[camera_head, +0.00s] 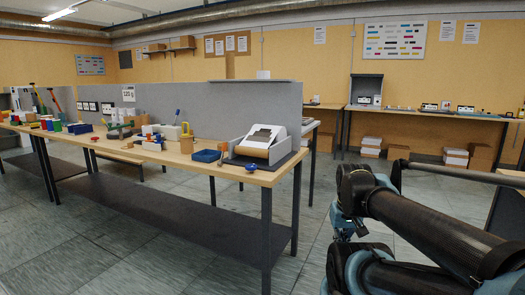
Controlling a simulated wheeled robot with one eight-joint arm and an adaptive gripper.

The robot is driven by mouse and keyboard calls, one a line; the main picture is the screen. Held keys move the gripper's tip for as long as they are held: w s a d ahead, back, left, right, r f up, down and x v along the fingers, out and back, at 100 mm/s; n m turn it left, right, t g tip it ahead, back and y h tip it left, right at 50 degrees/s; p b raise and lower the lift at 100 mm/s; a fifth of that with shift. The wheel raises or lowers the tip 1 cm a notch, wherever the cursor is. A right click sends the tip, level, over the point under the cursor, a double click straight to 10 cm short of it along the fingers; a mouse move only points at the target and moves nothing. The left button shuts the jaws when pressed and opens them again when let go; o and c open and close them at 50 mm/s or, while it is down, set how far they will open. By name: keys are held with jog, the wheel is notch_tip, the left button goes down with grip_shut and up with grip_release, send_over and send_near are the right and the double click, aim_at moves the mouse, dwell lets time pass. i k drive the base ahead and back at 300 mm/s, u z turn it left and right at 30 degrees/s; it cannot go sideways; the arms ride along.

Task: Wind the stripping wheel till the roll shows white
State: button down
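A grey and white machine (265,145) stands at the near right end of the long workbench, with a dark sheet on its sloped top. A tan-brown roll (251,153) lies across its front and shows no white that I can make out. A small blue knob (251,168) sits just in front of the machine, near the bench edge. It may be the stripping wheel, but it is too small to tell. Part of my arm fills the lower right, apart from the bench. I cannot make out my gripper's fingers.
The long workbench (226,174) carries a blue box (206,156), a yellow-brown cylinder (187,144) and several small items. A grey partition (220,112) stands behind it. Tiled floor (175,245) is open in front. A back bench (430,113) has boxes beneath.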

aim_at(251, 168)
jog(key=u, duration=0.7)
jog(key=k, duration=1.2)
jog(key=z, duration=0.55)
jog(key=i, duration=1.8)
jog(key=u, duration=0.4)
